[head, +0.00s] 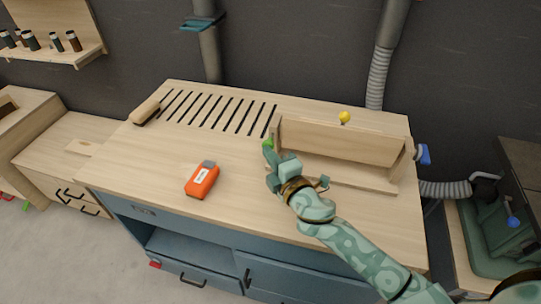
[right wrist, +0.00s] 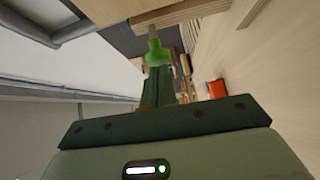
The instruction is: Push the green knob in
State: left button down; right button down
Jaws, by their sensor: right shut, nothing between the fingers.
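The green knob (head: 268,143) is at the left end of a wooden chair form (head: 345,142) on the workbench. In the right wrist view the knob (right wrist: 156,52) is straight beyond my fingertips, with a short stem between it and the wood. My right gripper (head: 270,155) is shut and empty, its fingertips right at the knob. They overlap the knob's near side in the right wrist view (right wrist: 157,72); whether they touch it I cannot tell. My left gripper is not in view.
An orange device (head: 202,179) lies on the workbench top (head: 150,165), left of my right gripper. A wooden roller (head: 145,110) lies by the slots at the back left. A yellow knob (head: 344,117) and a blue knob (head: 424,154) are on or near the form's back and right end.

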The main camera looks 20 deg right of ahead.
jog(key=shift+w+d+r, duration=0.1)
jog(key=shift+w+d, duration=0.25)
jog(key=shift+w, duration=0.2)
jog(key=shift+w+d, duration=0.35)
jog(key=shift+w, duration=0.2)
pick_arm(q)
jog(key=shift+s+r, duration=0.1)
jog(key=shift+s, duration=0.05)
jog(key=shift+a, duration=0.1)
pick_arm(e)
jog(key=shift+d, duration=0.1)
